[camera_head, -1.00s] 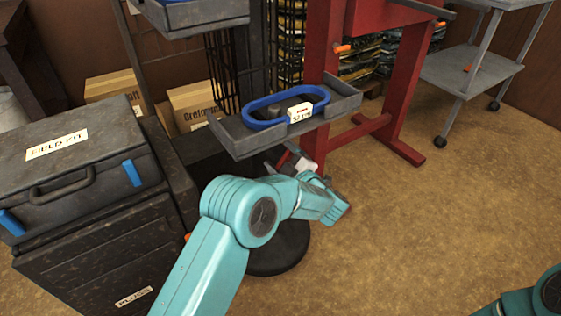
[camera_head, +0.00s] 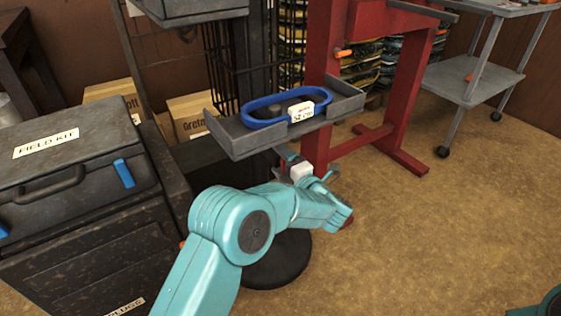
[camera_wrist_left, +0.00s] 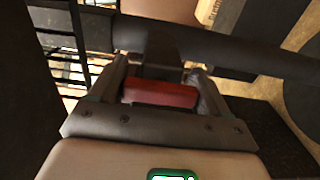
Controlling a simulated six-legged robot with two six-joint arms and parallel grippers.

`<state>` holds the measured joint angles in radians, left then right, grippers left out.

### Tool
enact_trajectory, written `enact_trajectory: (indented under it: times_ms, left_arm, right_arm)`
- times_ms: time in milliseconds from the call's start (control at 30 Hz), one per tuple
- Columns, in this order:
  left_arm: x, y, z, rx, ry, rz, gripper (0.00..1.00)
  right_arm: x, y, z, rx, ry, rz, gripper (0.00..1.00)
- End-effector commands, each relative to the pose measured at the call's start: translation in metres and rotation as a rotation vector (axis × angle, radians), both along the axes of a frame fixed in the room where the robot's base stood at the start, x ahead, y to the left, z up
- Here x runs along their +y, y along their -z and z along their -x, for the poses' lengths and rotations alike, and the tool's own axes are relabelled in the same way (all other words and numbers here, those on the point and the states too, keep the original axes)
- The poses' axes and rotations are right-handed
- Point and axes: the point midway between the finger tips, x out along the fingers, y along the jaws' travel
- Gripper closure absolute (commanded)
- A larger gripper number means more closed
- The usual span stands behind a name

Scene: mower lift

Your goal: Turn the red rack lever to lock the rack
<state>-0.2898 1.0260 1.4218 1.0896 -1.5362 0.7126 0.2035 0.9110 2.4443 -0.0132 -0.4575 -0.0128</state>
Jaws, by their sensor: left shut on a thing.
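The red rack lever (camera_wrist_left: 160,93) shows in the left wrist view as a short red block between the two fingers of my left gripper (camera_wrist_left: 160,82). The gripper is shut on it. In the head view my left gripper (camera_head: 286,154) reaches under the front of the grey tray (camera_head: 235,140), and the lever cannot be made out there. A dark bar (camera_wrist_left: 225,50) crosses just beyond the fingertips in the wrist view. My right gripper is out of view; only a bit of my right arm shows at the bottom right corner.
A blue ring (camera_head: 262,121) with a white label lies in the tray. A red stand (camera_head: 400,110) is behind it. A dark case (camera_head: 70,180) marked FIELD KIT stands at left, and a grey cart (camera_head: 475,75) at back right. The floor (camera_head: 430,240) at right is clear.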

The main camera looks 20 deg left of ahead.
Motion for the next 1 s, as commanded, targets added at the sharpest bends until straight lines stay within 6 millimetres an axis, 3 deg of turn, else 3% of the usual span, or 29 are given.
enact_trajectory:
  times_ms: [533,567,600,1000]
  left_arm:
    - [0.0015,-0.0033,-0.0011,-0.028,-0.001,0.015,0.53]
    - [0.0015,-0.0033,-0.0011,-0.028,-0.001,0.015,0.16]
    - [0.0015,-0.0032,-0.001,-0.027,-0.001,0.015,0.03]
    - [-0.0068,-0.0026,0.0043,-0.019,0.002,0.013,0.02]
  right_arm:
    - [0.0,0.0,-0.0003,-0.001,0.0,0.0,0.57]
    - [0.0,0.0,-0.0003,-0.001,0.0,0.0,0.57]
    - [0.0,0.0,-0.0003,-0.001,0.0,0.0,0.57]
    - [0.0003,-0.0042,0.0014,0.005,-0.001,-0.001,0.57]
